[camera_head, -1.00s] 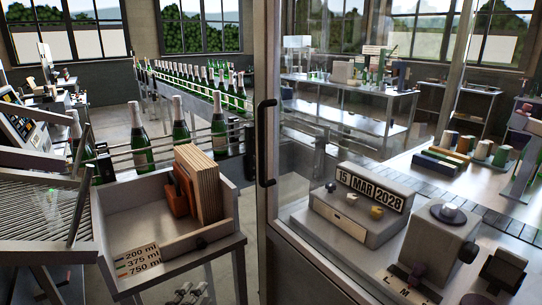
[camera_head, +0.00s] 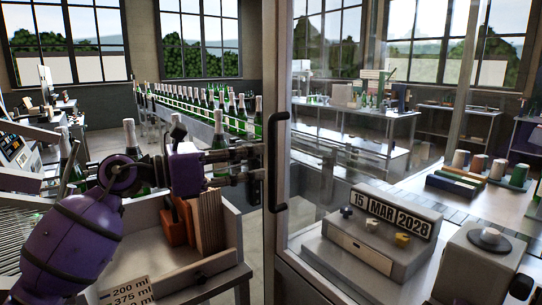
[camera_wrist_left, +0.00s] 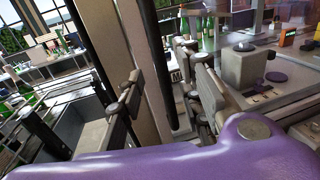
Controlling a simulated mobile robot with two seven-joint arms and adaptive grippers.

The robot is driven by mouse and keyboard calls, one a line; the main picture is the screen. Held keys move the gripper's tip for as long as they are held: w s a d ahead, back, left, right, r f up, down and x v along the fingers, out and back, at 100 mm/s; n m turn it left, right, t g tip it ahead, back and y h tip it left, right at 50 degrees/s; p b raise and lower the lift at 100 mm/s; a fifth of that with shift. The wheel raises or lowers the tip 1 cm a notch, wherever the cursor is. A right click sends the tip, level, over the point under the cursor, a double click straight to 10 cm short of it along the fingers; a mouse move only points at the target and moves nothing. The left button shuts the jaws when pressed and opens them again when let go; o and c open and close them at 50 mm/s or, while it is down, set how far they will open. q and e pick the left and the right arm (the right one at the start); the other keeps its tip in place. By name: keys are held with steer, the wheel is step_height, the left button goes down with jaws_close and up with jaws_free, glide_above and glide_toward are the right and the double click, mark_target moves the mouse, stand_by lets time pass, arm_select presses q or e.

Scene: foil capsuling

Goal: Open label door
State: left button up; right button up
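The label door is a glass panel with a metal frame (camera_head: 296,80); its black vertical handle (camera_head: 271,165) sits on the frame's left edge. My left gripper (camera_head: 258,164) reaches in from the left, its two fingers pointing at the handle, one above the other. In the left wrist view the fingers (camera_wrist_left: 168,92) are spread apart, with the dark handle bar (camera_wrist_left: 172,65) between or just beyond them. I cannot tell whether they touch it. The door looks shut. My right gripper is not in view.
Behind the glass stand a date stamp block (camera_head: 385,225) reading "15 MAR 2028" and a grey machine (camera_head: 478,262). A grey bin (camera_head: 228,235) with brown boards (camera_head: 209,222) is below my left arm. Green bottles line the conveyor behind (camera_head: 218,115).

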arm_select(q)
steer(key=shift+p+x, duration=0.45)
steer(key=shift+x, duration=2.4)
jaws_close()
